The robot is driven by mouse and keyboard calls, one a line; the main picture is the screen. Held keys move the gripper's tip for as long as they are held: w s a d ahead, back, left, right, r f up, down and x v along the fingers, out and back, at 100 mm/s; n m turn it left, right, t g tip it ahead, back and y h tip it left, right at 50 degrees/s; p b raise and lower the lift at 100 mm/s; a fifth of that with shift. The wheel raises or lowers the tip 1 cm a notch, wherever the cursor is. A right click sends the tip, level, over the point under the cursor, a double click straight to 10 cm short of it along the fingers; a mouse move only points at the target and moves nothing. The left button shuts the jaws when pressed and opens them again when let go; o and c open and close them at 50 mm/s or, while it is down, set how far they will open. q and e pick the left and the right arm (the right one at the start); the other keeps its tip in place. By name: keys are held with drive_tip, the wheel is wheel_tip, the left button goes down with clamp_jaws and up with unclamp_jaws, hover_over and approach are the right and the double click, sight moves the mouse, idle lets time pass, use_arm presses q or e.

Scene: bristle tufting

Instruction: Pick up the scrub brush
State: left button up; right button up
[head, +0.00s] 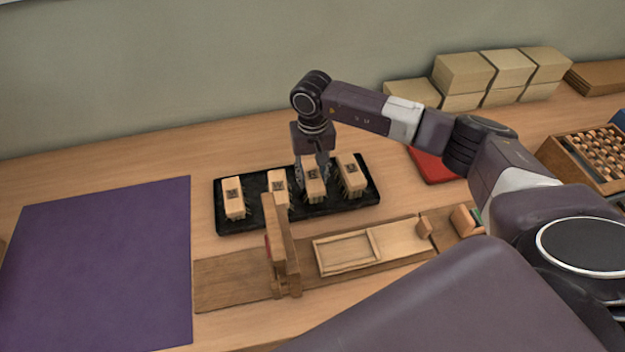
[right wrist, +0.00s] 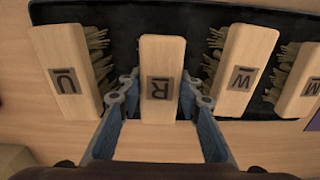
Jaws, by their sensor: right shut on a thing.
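Several wooden scrub brushes with square letter labels and pale bristles stand in a row on a black tray (head: 222,224). My right gripper (head: 313,180) reaches down at the second brush from the right (head: 313,190). In the right wrist view its two fingers (right wrist: 157,97) are shut on the sides of this brush (right wrist: 161,55), whose label looks like an R. Its bristles are hidden in that view. It still appears in the row, at or just above the tray; I cannot tell which. Neighbouring brushes flank it closely (right wrist: 68,65) (right wrist: 240,65). My left gripper is not in view.
A wooden jig with an upright (head: 283,245) stands in front of the tray, beside a shallow wooden frame (head: 346,253). A purple mat (head: 100,265) lies clear at left. Stacked boxes (head: 465,72), a red item (head: 434,166) and a compartment box (head: 585,155) lie right.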

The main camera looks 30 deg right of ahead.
sight(312, 175)
drive_tip(key=shift+r, duration=0.1)
wheel_tip(312, 175, up, 20)
drive_tip(key=b, duration=0.3)
drive_tip(key=shift+b, duration=0.3)
drive_tip(key=o, duration=0.5)
drive_tip(key=shift+c, duration=1.4)
